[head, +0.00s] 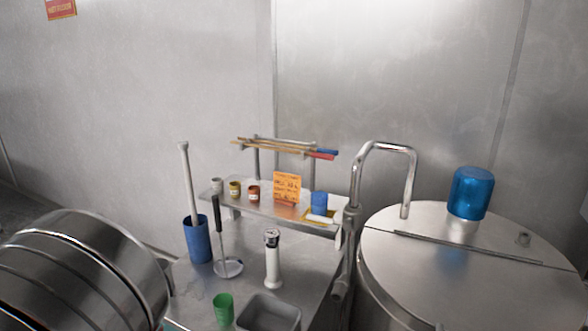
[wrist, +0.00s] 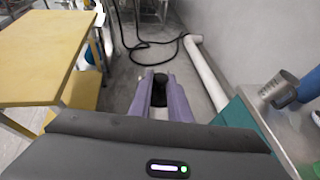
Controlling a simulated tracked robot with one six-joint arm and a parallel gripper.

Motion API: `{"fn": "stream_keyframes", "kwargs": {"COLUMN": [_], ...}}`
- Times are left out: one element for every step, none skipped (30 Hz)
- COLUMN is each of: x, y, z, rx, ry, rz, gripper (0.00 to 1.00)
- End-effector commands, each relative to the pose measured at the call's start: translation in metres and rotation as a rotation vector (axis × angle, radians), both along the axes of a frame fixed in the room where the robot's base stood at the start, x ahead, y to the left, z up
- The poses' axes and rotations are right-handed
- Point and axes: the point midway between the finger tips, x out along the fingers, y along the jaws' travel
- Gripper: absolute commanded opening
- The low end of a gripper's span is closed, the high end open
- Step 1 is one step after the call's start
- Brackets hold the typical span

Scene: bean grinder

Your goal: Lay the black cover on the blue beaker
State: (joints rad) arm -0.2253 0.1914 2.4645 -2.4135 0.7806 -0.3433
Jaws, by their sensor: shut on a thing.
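My gripper (wrist: 160,92) is in the wrist view, with its two purple-grey fingers shut on a small black thing, apparently the black cover (wrist: 158,88). It is held above the floor, away from the bench top. The gripper does not show in the head view. I cannot tell which one the task means.
The bench holds a green cup (head: 223,309), a grey tray (head: 270,313), a white-handled tool (head: 272,258) and a ladle (head: 228,266). A steel drum (head: 480,275) stands right. In the wrist view, a yellow table (wrist: 45,60) is left and a metal cup (wrist: 284,89) right.

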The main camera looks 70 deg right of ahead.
Motion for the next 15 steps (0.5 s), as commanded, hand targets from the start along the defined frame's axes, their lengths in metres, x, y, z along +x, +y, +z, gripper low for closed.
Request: {"fn": "stream_keyframes", "kwargs": {"x": [0.002,0.003,0.005,0.007,0.010,0.013,0.016,0.020,0.024,0.027,0.030,0.033,0.035,0.037,0.040], "y": [-0.003,-0.005,-0.010,-0.014,-0.019,-0.028,-0.035,-0.043,-0.055,-0.065,-0.075,-0.089,-0.099,-0.109,-0.123], "z": [0.002,0.004,0.007,0.009,0.013,0.018,0.022,0.027,0.034,0.040,0.046,0.054,0.060,0.066,0.074], "rx": [0.000,0.001,0.001,0.001,0.001,0.003,0.002,0.002,0.003,0.003,0.003,0.004,0.004,0.003,0.003], "ry": [-0.002,-0.002,-0.003,-0.005,-0.004,-0.005,-0.006,-0.007,-0.007,-0.007,-0.006,-0.008,-0.008,-0.006,-0.006], "rz": [-0.008,-0.015,-0.027,-0.039,-0.053,-0.075,-0.095,-0.115,-0.148,-0.172,-0.199,-0.235,-0.262,-0.288,-0.322], "gripper": [0.00,0.00,0.00,0.00,0.00,0.00,0.00,0.00,0.00,0.00,0.00,0.00,0.00,0.00,0.00]}}
